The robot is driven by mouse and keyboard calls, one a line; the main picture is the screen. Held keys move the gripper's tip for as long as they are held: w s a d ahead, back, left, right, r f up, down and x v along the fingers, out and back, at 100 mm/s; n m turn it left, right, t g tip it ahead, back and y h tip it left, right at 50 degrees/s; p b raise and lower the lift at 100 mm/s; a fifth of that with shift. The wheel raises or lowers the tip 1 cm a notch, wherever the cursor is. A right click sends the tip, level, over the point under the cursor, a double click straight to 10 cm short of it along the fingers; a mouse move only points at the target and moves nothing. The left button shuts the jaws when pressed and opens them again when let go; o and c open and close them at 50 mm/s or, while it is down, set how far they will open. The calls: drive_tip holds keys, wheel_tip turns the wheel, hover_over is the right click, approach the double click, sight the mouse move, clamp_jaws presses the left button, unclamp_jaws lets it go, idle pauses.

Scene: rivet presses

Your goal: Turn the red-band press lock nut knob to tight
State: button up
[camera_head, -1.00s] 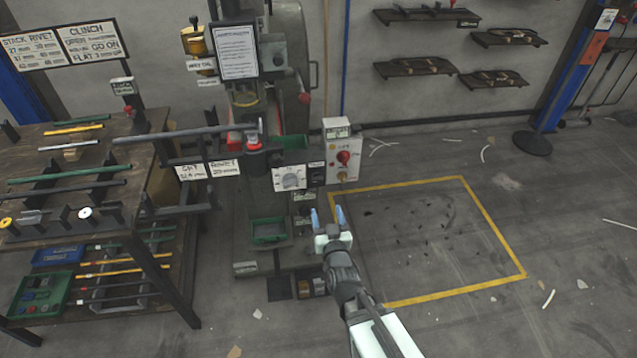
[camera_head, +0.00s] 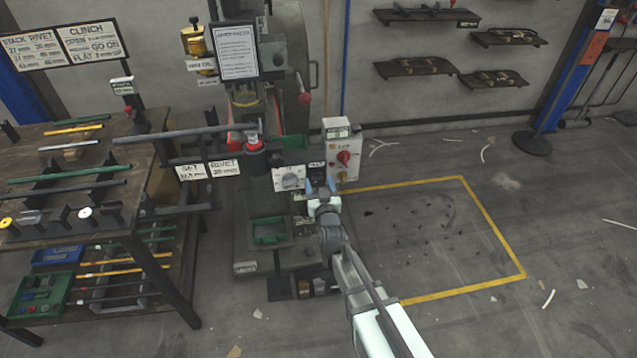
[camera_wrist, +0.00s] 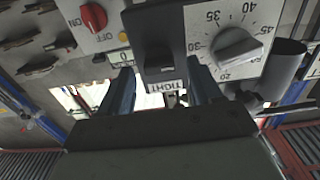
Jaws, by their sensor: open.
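The press (camera_head: 280,100) stands at the centre of the head view, with a red band (camera_head: 255,148) on its ram. In the wrist view a dark block-like knob (camera_wrist: 158,45) sits between a red switch and a numbered dial. A label reading TIGHT (camera_wrist: 166,87), upside down, is beside it. In the head view the dark panel (camera_head: 317,169) there is partly covered by my fingers. My gripper (camera_head: 320,186) is open and empty in front of it. In the wrist view its two blue fingers (camera_wrist: 158,72) lie either side of the knob, with no clear contact. The knob's pointing direction is unclear.
The numbered dial (camera_head: 290,178) is left of my gripper in the head view. A switch box with a red knob (camera_head: 343,158) is right of it. A green tray (camera_head: 268,232) sits below. A rack of rods (camera_head: 90,240) stands left. The yellow-outlined floor (camera_head: 440,240) is free.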

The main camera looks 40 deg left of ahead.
drive_tip(key=shift+w+a, duration=0.4)
drive_tip(key=c, duration=1)
drive_tip(key=shift+c, duration=0.2)
